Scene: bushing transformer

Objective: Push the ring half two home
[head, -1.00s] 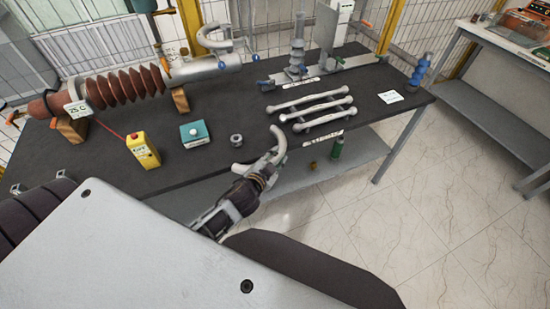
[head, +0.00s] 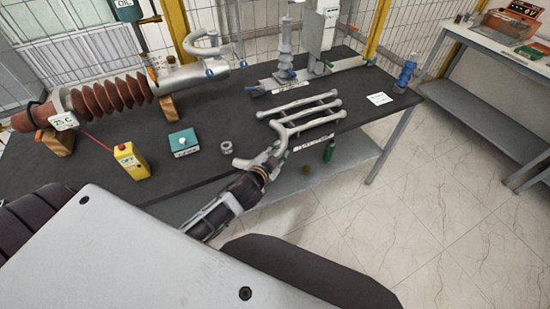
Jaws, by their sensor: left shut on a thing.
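My left gripper (head: 261,170) is shut on a light grey, curved piece that looks like ring half two (head: 279,146). One end points toward the bars and the other toward the left, near the bench's front edge. The fingers are partly hidden by the gripper body and the piece. The brown ribbed bushing (head: 110,96) lies on wooden blocks at the back left, with a grey metal end (head: 196,76). A similar curved grey piece (head: 204,43) stands at that end, apart from the held one. My right gripper is not in view.
Several grey bars (head: 304,104) lie on the dark bench (head: 215,115) close to the held piece. Blue-grey posts (head: 286,58) stand behind the bars.

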